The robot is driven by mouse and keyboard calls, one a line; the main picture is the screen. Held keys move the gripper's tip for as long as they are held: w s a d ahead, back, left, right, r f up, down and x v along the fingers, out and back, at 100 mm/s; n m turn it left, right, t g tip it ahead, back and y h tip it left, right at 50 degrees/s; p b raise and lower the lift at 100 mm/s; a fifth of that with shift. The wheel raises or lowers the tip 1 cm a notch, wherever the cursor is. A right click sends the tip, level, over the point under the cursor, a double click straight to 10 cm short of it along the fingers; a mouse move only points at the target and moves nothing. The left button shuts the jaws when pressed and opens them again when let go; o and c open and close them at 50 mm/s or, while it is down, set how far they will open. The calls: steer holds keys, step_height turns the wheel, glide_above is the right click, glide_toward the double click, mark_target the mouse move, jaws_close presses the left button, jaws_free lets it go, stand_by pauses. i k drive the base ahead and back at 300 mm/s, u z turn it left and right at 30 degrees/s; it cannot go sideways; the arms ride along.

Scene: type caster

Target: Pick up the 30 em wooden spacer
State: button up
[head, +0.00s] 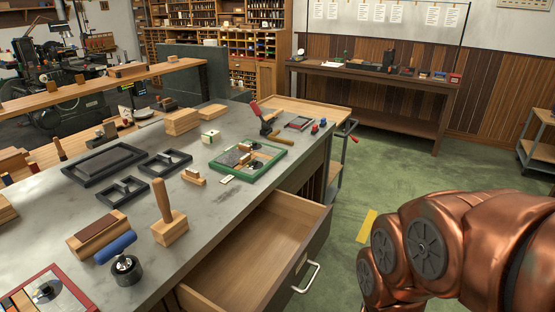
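I cannot tell which piece is the 30 em wooden spacer, as no label is readable. Small wooden pieces lie on the grey bench top (215,197). One is a small wooden block (194,177) near the middle. Stacked wooden blocks (182,122) lie farther back. More small wooden pieces sit inside a green-framed tray (276,163). My copper arm fills the lower right, over the floor and apart from the bench. My gripper is not in view.
An open, empty-looking drawer (255,243) juts out from the bench front. A mallet-like wooden tool (170,228), a blue-handled roller (126,268) and black frames (105,165) stand on the bench. A red-handled tool (265,118) stands behind the tray. Green floor (375,170) lies open to the right.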

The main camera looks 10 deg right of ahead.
mark_target(244, 161)
steer(key=z, duration=1)
steer(key=i, duration=3.7)
steer(key=u, duration=5.65)
